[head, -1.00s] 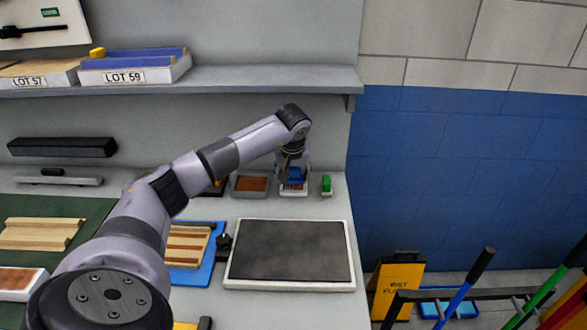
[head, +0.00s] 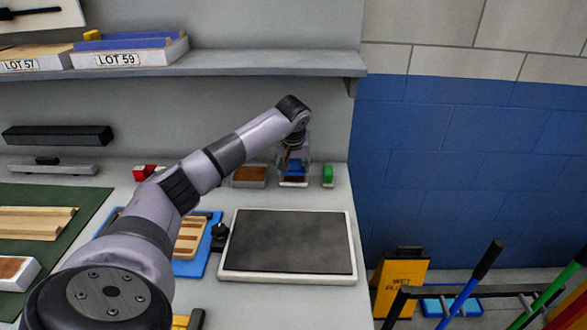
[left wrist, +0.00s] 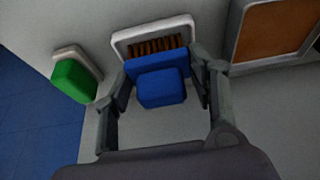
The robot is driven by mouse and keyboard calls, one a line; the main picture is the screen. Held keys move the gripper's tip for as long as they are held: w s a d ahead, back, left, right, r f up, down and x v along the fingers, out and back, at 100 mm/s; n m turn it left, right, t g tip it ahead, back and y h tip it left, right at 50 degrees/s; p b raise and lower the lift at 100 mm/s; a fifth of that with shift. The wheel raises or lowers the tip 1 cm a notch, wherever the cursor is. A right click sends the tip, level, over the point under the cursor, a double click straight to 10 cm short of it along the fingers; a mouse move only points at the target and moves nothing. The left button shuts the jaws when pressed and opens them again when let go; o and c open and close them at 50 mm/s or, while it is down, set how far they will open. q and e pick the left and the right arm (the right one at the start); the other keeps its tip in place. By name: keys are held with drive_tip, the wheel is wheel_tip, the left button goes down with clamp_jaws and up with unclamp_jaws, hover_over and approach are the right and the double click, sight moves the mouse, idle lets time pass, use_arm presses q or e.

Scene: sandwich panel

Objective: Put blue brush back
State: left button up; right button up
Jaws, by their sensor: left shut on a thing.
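The blue brush (left wrist: 160,86) is between the fingers of my left gripper in the left wrist view, with its brown bristles facing a small white tray. The brush also shows in the head view (head: 294,167). My left gripper (left wrist: 162,92) is shut on it, one finger on each side. The small white tray (left wrist: 128,40) is at the bristle end of the brush; I cannot tell whether the brush rests in it or just above it. My right gripper is not in view.
A green brush (head: 328,175) stands close on the right. A tray with brown filling (head: 249,176) is on the left. A red block (head: 144,172) is farther left. A dark panel with white rim (head: 288,243) lies in front. A shelf (head: 220,68) runs above.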

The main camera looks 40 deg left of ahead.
use_arm(q)
drive_tip(key=shift+a+f, duration=0.1)
drive_tip(key=shift+f, duration=0.05)
drive_tip(key=o, duration=1)
drive_tip(key=v, duration=1.2)
drive_tip(key=shift+w+b, duration=0.1)
drive_tip(key=shift+b, duration=0.2)
